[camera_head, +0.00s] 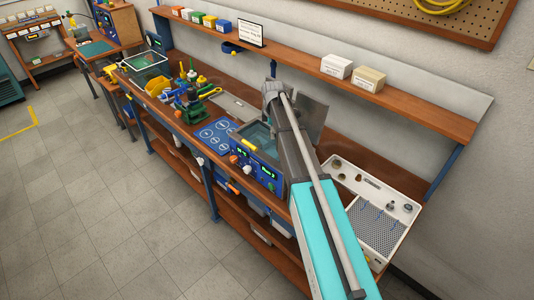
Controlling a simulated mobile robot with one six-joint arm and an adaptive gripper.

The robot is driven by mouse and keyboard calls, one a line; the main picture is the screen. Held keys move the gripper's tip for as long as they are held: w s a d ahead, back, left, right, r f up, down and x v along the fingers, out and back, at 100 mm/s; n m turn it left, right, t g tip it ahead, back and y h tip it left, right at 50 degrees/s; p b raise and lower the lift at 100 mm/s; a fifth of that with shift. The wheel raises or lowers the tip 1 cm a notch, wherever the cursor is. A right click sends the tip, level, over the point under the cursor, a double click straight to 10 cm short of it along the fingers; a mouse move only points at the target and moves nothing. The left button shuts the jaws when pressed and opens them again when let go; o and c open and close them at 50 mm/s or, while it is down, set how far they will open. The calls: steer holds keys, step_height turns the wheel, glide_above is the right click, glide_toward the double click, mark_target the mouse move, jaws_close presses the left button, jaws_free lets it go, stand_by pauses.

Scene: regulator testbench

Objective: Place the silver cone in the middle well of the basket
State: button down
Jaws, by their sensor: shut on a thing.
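My arm reaches up from the bottom of the head view over a blue bench unit (268,174) with an open basin (262,138). The arm's far end is above and behind this basin, and my gripper is hidden by the arm. I cannot see what it holds. I cannot make out the silver cone. The basket and its middle well cannot be made out either; the arm covers part of the basin.
A white tray (342,165) with small parts and a perforated area lies right of my arm. A blue mat with rings (217,134) and a colourful tool cluster (187,92) are left. A shelf (300,48) with boxes runs behind. A grey upright panel (312,112) stands by the basin.

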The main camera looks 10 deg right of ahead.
steer(key=shift+a, duration=0.2)
steer(key=shift+s+a+f+b, duration=0.1)
steer(key=shift+f+b, duration=0.65)
steer(key=shift+b, duration=0.05)
steer(key=b, duration=0.5)
glide_above(271, 151)
steer(key=s, duration=0.3)
steer(key=f, duration=0.4)
steer(key=shift+w+a+f, duration=0.15)
steer(key=shift+a+f, duration=0.1)
steer(key=shift+f, duration=0.1)
steer(key=shift+f+b, duration=1.7)
steer(key=shift+f, duration=0.2)
steer(key=shift+f, duration=0.15)
steer(key=shift+c, duration=1.8)
jaws_free()
